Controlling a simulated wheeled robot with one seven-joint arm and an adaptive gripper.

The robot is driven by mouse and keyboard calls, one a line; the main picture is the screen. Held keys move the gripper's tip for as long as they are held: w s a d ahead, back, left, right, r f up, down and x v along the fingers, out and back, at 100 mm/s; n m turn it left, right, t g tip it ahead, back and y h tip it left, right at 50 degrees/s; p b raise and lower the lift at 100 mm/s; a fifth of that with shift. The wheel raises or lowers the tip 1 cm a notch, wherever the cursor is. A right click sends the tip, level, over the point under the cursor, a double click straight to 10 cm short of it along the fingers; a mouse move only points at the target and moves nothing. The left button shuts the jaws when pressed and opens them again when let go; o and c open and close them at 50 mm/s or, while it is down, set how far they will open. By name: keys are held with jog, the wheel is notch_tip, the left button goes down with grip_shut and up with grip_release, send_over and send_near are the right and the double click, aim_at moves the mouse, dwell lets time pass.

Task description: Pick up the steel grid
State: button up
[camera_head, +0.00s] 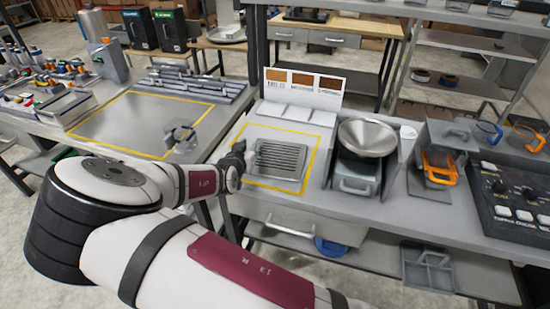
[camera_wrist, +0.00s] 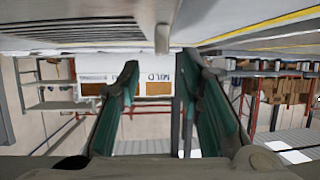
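The steel grid (camera_head: 279,160) is a grey slatted plate lying on the worktop inside a yellow outline. Its slats also show along the top of the wrist view (camera_wrist: 70,30), where the picture is upside down. My gripper (camera_head: 246,152) is low beside the grid's left edge in the head view. In the wrist view my gripper (camera_wrist: 162,62) has its two green-padded fingers apart, with nothing visible between them. A small grey tab (camera_wrist: 162,39) shows near the fingertips at the grid's edge. Whether the fingers touch the grid is unclear.
A sign with MILD and other labels (camera_head: 303,82) stands behind the grid. A steel funnel bowl (camera_head: 367,138) on a dispenser is to the right, with an orange-handled unit (camera_head: 439,167) beyond. A clear mug (camera_head: 180,137) stands on the left table.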

aim_at(253, 147)
jog(key=x, duration=0.4)
jog(key=shift+f, duration=0.1)
grip_shut()
